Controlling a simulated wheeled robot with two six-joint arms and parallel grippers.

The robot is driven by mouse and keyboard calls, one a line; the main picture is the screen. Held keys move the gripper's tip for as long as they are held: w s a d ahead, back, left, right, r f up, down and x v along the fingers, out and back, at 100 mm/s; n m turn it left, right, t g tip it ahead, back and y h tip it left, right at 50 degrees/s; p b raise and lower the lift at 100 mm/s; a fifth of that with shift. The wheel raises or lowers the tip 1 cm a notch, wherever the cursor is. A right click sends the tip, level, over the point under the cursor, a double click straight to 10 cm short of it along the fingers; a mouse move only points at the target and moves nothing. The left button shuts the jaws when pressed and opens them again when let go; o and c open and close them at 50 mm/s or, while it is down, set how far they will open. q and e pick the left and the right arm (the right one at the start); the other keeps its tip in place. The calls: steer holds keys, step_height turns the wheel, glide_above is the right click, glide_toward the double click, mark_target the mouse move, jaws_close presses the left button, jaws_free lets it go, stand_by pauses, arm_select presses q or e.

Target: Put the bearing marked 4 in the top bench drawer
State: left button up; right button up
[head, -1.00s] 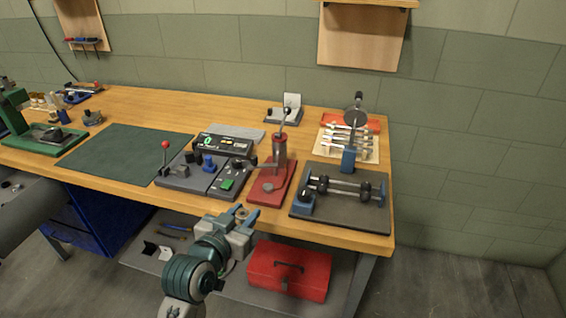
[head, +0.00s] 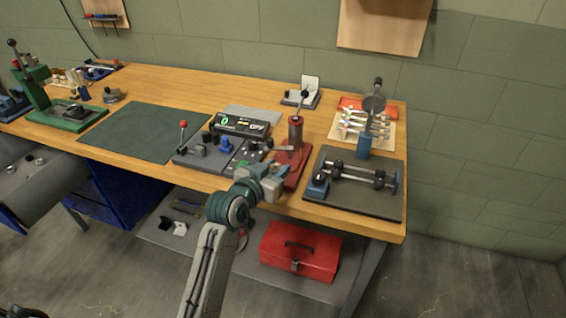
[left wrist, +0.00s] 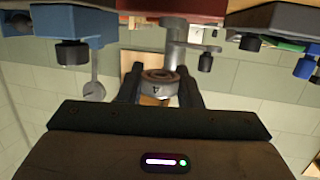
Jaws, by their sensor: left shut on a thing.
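The bearing marked 4 (left wrist: 157,86) is a small metal ring with its "4" face toward the left wrist camera. My left gripper (left wrist: 159,88) is shut on it, with a finger on each side. In the head view my left gripper (head: 270,181) is at the bench's front edge, by the red press; the bearing is hard to make out there. Under the bench at left stands a blue drawer cabinet (head: 122,196). A grey, blue-edged part (head: 48,188) with small round things on it juts out at far left, apparently a pulled-out drawer. My right gripper is not in view.
Near my left gripper on the bench (head: 170,87) are a red press (head: 294,135), a grey control fixture (head: 215,155) and a dark roller fixture (head: 355,190). A green mat (head: 140,130) is bare. A red toolbox (head: 300,252) sits on the lower shelf.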

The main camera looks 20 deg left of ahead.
mark_target(276, 164)
arm_select(q)
steer(key=w, duration=0.4)
steer(key=shift+w+f, duration=0.15)
steer(key=shift+w, duration=0.1)
steer(key=shift+w+d+f+p, duration=0.1)
steer(key=shift+w+f+p, duration=0.5)
steer(key=shift+f, duration=0.2)
steer(key=shift+f+p, duration=0.35)
steer(key=shift+f, duration=0.75)
steer(key=o, duration=1)
steer(key=shift+r, duration=0.1)
steer(key=shift+o, duration=0.2)
